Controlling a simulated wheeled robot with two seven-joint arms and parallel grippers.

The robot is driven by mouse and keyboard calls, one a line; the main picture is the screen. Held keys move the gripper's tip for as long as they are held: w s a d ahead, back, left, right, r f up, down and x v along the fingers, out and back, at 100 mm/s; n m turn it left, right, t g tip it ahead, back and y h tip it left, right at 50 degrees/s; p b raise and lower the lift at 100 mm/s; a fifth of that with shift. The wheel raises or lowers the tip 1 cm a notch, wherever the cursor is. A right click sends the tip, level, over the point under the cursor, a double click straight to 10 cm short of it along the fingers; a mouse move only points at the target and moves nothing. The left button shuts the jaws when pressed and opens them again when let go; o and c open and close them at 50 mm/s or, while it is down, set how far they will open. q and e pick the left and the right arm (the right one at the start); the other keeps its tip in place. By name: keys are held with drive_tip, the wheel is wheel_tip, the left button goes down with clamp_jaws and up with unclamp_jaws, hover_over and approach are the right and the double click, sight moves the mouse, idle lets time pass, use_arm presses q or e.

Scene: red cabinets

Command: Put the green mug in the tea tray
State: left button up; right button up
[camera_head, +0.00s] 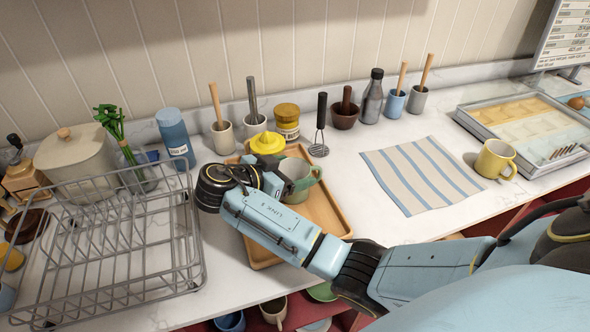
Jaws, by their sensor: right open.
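The green mug (301,178) appears to stand upright in the wooden tea tray (328,212), near its middle, with its handle toward the right. My right arm reaches in from the right across the front of the tray. My right gripper (270,176) is open, close beside the mug's left side. The arm and gripper cover the mug's lower left part and much of the tray's left side. I cannot tell whether a finger touches the mug. My left gripper is not in view.
A yellow juicer (267,143) sits at the tray's back edge. A wire dish rack (120,250) fills the left. A striped cloth (420,175) and a yellow mug (495,159) lie to the right. Jars, pots and bottles line the wall. Mugs sit on a shelf below.

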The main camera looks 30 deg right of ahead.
drive_tip(key=w+v, duration=0.1)
drive_tip(key=v, duration=0.5)
drive_tip(key=shift+s, duration=0.5)
